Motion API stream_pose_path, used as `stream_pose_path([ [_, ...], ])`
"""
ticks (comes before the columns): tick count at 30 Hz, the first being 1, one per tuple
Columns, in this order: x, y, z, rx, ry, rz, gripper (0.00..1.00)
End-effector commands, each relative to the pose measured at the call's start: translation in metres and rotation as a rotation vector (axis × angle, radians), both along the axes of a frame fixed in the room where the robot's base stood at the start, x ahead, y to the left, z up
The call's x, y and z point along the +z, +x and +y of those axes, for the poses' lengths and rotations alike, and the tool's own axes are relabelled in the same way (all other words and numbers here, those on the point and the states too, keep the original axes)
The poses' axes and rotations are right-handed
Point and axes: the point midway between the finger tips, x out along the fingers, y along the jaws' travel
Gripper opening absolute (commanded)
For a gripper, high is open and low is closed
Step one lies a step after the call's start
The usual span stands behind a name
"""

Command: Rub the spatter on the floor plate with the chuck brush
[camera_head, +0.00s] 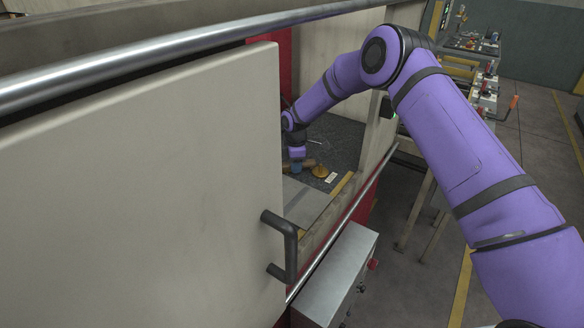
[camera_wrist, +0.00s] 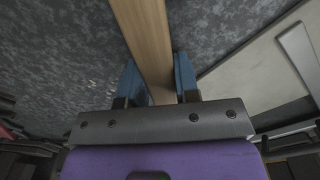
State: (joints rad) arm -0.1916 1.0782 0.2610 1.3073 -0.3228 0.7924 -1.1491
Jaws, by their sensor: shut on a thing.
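My gripper (camera_wrist: 157,80) is shut on a wooden bar, the handle of the chuck brush (camera_wrist: 146,30), with one blue finger on each side. The handle runs out of the top of the wrist view, so the bristles are hidden there. In the head view my gripper (camera_head: 296,167) is inside the enclosure, low over the floor plate (camera_head: 340,140), and a bit of the tan handle (camera_head: 309,162) shows beside it. The floor plate is dark, mottled grey, and also fills the wrist view (camera_wrist: 230,40). Paler flecks show at left in the wrist view; I cannot tell whether they are the spatter.
A brass-coloured round piece (camera_head: 320,171) and a small white label (camera_head: 332,178) lie right of my gripper. A large pale door (camera_head: 140,190) with a dark handle (camera_head: 284,247) covers the left. A pale flat panel (camera_wrist: 255,75) is at right in the wrist view.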

Motion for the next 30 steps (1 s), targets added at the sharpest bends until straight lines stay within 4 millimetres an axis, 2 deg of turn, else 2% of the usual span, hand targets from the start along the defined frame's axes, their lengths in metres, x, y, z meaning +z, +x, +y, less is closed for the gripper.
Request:
stream_pose_path([
  [2,-0.003,0.004,-0.009,-0.007,-0.006,0.005,0.05],
  [11,-0.004,0.011,-0.013,-0.004,-0.005,0.005,0.05],
  [30,-0.001,0.042,-0.036,-0.004,-0.002,0.004,0.05],
])
